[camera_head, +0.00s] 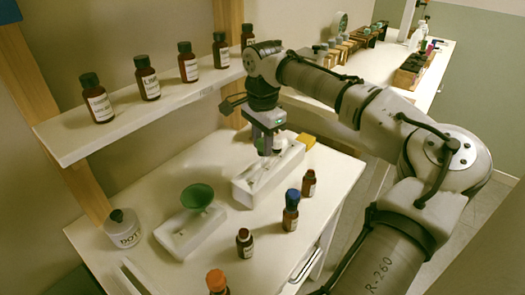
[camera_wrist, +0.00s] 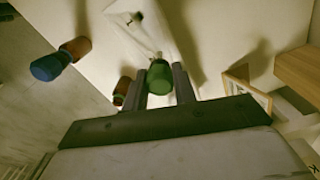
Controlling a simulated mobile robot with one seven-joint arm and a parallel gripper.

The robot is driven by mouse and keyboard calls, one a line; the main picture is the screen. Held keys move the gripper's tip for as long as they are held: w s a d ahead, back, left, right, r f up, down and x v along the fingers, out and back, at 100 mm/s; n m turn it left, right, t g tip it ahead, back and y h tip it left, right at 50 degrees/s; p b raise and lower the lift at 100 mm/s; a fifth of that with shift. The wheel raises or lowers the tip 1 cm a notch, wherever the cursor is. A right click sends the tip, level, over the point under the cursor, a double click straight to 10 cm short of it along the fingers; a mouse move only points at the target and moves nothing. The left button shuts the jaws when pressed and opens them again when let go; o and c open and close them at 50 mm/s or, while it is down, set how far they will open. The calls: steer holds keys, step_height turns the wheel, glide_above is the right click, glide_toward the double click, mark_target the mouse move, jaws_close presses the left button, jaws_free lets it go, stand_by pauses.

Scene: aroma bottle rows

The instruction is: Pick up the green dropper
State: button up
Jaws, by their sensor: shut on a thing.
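The green dropper (camera_wrist: 160,82) sits between the two fingers of my gripper (camera_wrist: 161,86) in the wrist view, its green top towards the camera. My gripper is shut on it. In the head view my gripper (camera_head: 271,147) points down over the long white holder (camera_head: 242,190) on the table. There the dropper is mostly hidden by the fingers. The white holder (camera_wrist: 132,12) also shows beyond the fingers in the wrist view. I cannot tell whether the dropper's lower end is still in the holder.
Brown bottles with orange (camera_head: 216,279), black (camera_head: 245,243), blue (camera_head: 291,208) and dark (camera_head: 308,182) caps stand in front. A green funnel (camera_head: 197,196) sits left on a white block. The shelf (camera_head: 120,120) holds several bottles.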

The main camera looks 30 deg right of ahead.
step_height(320, 180, up, 17)
stand_by(0.4)
